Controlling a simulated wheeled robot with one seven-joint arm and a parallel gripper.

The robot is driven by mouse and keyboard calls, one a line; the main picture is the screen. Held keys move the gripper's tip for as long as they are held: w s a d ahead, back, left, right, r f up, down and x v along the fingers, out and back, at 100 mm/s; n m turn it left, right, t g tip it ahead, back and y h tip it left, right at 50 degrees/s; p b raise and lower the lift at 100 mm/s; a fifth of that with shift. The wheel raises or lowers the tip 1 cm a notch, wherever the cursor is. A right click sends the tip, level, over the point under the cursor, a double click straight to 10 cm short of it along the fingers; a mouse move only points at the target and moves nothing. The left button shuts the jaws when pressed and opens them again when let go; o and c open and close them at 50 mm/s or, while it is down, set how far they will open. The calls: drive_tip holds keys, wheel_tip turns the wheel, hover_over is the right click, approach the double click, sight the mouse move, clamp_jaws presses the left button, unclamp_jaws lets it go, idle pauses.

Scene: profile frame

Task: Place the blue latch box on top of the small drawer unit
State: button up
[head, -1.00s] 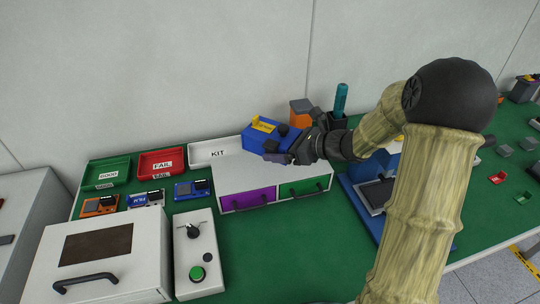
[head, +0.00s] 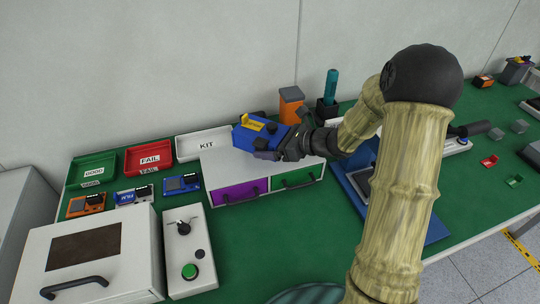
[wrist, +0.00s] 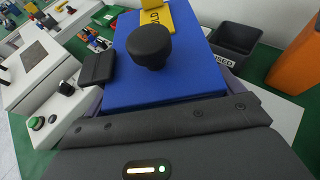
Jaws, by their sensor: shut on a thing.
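The blue latch box (head: 257,137) has a yellow latch piece and a dark round knob on its top. My gripper (head: 272,147) is shut on it from the right side. In the wrist view the blue box (wrist: 178,85) fills the middle, between my dark fingers. The small drawer unit (head: 222,173) is white on top, with one purple drawer and one green drawer in front. The box is over the unit's top, towards the back. Whether it touches the top is hidden by the gripper and the box itself.
The white KIT tray (head: 203,143), red FAIL tray (head: 149,157) and green tray (head: 92,171) stand left of the unit. An orange block (head: 291,104) and a dark holder with a teal tool (head: 329,95) stand behind. A white control box (head: 190,250) is in front left.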

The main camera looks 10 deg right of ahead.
drive_tip(key=shift+f, duration=0.6)
drive_tip(key=shift+f, duration=1.9)
drive_tip(key=shift+f, duration=0.15)
drive_tip(key=o, duration=1.2)
drive_tip(key=shift+c, duration=0.2)
